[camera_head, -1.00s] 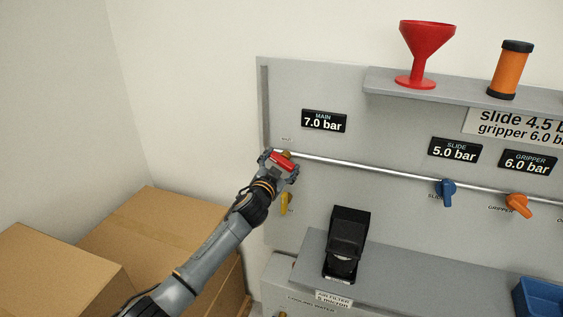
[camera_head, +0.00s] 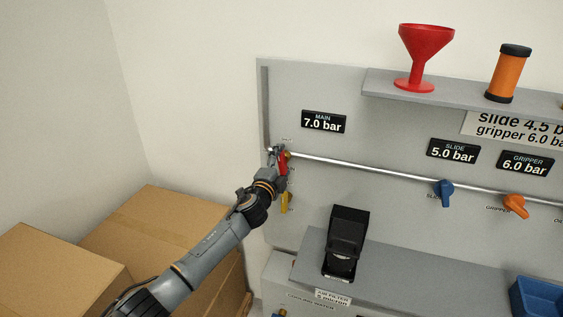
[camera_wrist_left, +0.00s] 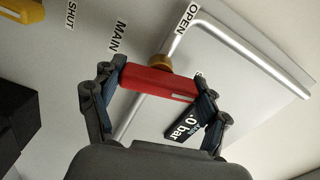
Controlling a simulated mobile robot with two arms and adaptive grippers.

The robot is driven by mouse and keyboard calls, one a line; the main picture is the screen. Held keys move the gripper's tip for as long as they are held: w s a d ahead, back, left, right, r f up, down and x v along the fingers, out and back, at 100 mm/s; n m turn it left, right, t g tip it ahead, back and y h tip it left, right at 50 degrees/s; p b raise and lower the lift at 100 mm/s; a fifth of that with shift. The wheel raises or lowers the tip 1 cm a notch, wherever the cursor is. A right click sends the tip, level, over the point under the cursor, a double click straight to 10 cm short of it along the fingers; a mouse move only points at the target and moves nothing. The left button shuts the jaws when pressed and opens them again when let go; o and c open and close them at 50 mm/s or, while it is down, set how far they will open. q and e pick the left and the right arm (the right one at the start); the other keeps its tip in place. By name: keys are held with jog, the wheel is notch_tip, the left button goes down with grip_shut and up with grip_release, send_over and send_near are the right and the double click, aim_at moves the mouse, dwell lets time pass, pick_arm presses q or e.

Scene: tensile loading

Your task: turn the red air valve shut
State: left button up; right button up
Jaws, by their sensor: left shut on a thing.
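The red valve handle (camera_head: 283,163) sits at the left end of the silver pipe on the grey panel. In the head view it stands steeply, near upright. My left gripper (camera_head: 279,159) is shut on it. In the left wrist view the red handle (camera_wrist_left: 158,83) lies between the two fingers (camera_wrist_left: 153,92), crossing the pipe, with the brass hub (camera_wrist_left: 159,64) behind it. The OPEN label (camera_wrist_left: 187,18), MAIN label (camera_wrist_left: 118,36) and SHUT label (camera_wrist_left: 71,15) show on the panel. The MAIN display (camera_head: 324,121) reads 7.0 bar. My right gripper is not in view.
A yellow handle (camera_head: 287,202) is just below the red one. A black device (camera_head: 345,243) stands on the ledge to the right. Blue (camera_head: 444,193) and orange (camera_head: 515,206) valves sit further right. Cardboard boxes (camera_head: 170,235) stand at the lower left.

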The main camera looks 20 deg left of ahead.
pick_arm(q)
jog(key=shift+m, duration=0.9)
jog(key=o, duration=1.2)
jog(key=shift+c, duration=0.2)
jog(key=s, duration=1.2)
jog(key=shift+a, duration=0.2)
jog(key=shift+f, duration=0.15)
